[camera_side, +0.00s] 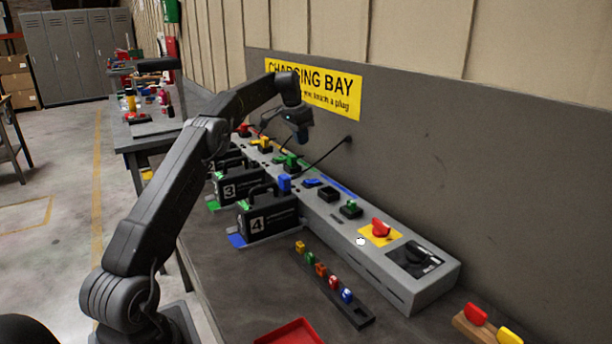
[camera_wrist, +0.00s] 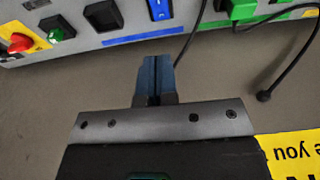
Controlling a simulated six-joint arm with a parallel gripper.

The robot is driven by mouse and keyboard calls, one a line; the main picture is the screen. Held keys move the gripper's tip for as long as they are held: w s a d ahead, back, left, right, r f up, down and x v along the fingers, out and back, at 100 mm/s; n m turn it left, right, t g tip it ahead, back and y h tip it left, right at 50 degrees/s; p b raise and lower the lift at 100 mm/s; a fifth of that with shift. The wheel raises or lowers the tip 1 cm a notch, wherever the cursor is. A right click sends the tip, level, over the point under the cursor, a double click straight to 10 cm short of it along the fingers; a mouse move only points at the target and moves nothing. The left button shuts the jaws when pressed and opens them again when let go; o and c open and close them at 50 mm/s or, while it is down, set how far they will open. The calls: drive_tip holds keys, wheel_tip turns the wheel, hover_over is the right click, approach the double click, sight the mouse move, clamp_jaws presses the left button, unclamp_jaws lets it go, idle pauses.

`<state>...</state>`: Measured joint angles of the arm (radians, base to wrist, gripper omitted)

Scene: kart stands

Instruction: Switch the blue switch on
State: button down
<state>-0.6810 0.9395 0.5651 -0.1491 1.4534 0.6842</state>
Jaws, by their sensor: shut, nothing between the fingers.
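My gripper (camera_side: 303,138) hangs above the back of the long grey panel (camera_side: 420,288), near the wall, in the side view. In the wrist view its two bluish fingers (camera_wrist: 154,62) are together and empty, apart from the panel. A small blue fitting (camera_side: 312,183) sits on the panel top. It also shows in the wrist view (camera_wrist: 160,9), cut off by the top edge; I cannot tell its switch position. Beside it are a black fitting (camera_side: 328,194) and a green one (camera_side: 350,208). A blue strip (camera_wrist: 145,38) runs along the panel's back edge.
A green plug (camera_side: 291,160) with a black cable is on the panel. A blue piece (camera_side: 284,183) stands by black unit 4 (camera_side: 265,224). A red knob (camera_side: 381,228) is farther right. The wall with a yellow sign (camera_side: 340,95) is behind.

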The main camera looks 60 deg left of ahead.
sight(307, 181)
drive_tip(key=x, duration=0.8)
drive_tip(key=s+x, duration=0.1)
drive_tip(key=x, duration=0.2)
drive_tip(key=shift+f, duration=1.1)
drive_tip(key=shift+s+f, duration=0.15)
drive_tip(key=shift+f, duration=0.25)
drive_tip(key=shift+r, duration=0.2)
drive_tip(key=shift+r, duration=0.7)
